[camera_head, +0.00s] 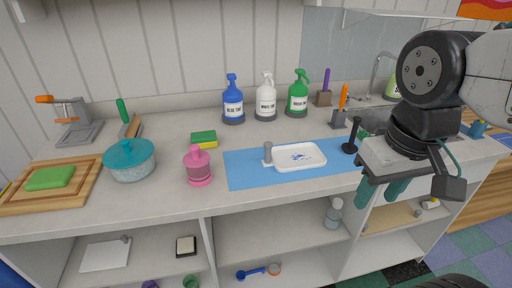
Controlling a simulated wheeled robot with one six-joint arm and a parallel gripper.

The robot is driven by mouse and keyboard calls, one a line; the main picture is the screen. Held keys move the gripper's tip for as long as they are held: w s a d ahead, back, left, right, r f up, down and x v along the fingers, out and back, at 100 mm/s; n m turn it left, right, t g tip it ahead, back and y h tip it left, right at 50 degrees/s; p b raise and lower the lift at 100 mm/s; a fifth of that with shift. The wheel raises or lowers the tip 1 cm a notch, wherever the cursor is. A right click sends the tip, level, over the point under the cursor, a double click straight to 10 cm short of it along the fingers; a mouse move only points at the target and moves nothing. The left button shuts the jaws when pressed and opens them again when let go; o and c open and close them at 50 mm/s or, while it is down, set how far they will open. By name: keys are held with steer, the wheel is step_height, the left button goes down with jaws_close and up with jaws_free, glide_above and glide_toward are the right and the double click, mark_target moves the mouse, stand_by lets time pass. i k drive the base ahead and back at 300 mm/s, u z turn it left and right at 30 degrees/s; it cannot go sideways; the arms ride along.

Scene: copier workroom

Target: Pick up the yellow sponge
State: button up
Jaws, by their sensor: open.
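The yellow sponge (204,140), with a green top layer, lies flat on the counter near the wall, left of the middle in the head view. My gripper (383,190) is at the right of the view, near the counter's front edge, far to the right of the sponge. Its teal fingers point down, apart and with nothing between them.
Spray bottles (233,106) line the wall.

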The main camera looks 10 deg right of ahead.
mark_target(206, 139)
steer(key=u, duration=1.25)
steer(key=i, duration=0.45)
steer(key=z, duration=0.9)
steer(key=i, duration=0.5)
